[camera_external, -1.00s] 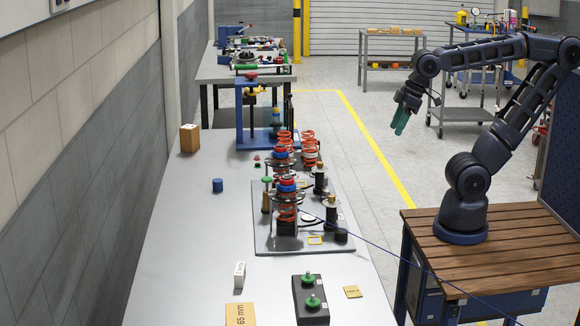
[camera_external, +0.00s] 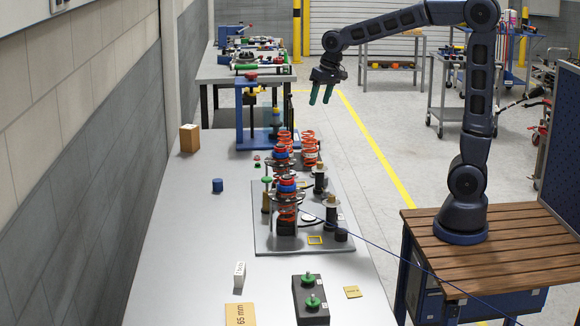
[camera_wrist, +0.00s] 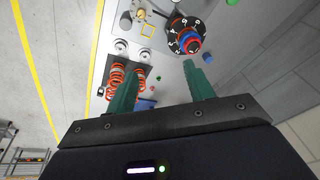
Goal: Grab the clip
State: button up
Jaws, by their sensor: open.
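My gripper (camera_external: 320,97) is open and empty, with two teal fingers pointing down. It is in the air beyond the right edge of the workbench, higher than the fixture. In the wrist view my gripper (camera_wrist: 160,76) has its fingers wide apart over the bench, with nothing between them. I cannot make out for certain which thing is the clip. Small red and green pieces (camera_external: 257,163) lie on the bench behind the fixture plate (camera_external: 262,238). A yellow square outline (camera_external: 315,240) lies on the plate.
Orange springs with red and blue rings (camera_external: 287,192) stand upright on the plate. More orange springs (camera_external: 310,150) stand behind. A blue cylinder (camera_external: 217,185), a cardboard box (camera_external: 189,138) and a black block with green knobs (camera_external: 311,298) stand on the bench. The bench's left side is mostly clear.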

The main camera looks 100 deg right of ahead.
jog(key=d+f+m+g, duration=0.1)
jog(key=d+f+m, duration=0.3)
jog(key=d, duration=0.7)
jog(key=d+f+m, duration=0.1)
jog(key=d+f, duration=0.5)
jog(key=d, duration=0.6)
jog(key=d+f+m+g, duration=0.1)
jog(key=d+f+m, duration=0.25)
jog(key=d, duration=0.75)
jog(key=s+d+f+m+g, duration=0.15)
jog(key=s+d+f, duration=0.35)
jog(key=d+f, duration=0.6)
jog(key=shift+m+h, duration=0.3)
jog(key=d+f, duration=0.1)
jog(key=f, duration=0.2)
jog(key=d+f, duration=0.1)
jog(key=f, duration=0.5)
jog(key=shift+s+d+f, duration=0.1)
jog(key=shift+s+d, duration=0.1)
jog(key=shift+d, duration=0.2)
jog(key=c, duration=1)
jog(key=shift+c, duration=0.2)
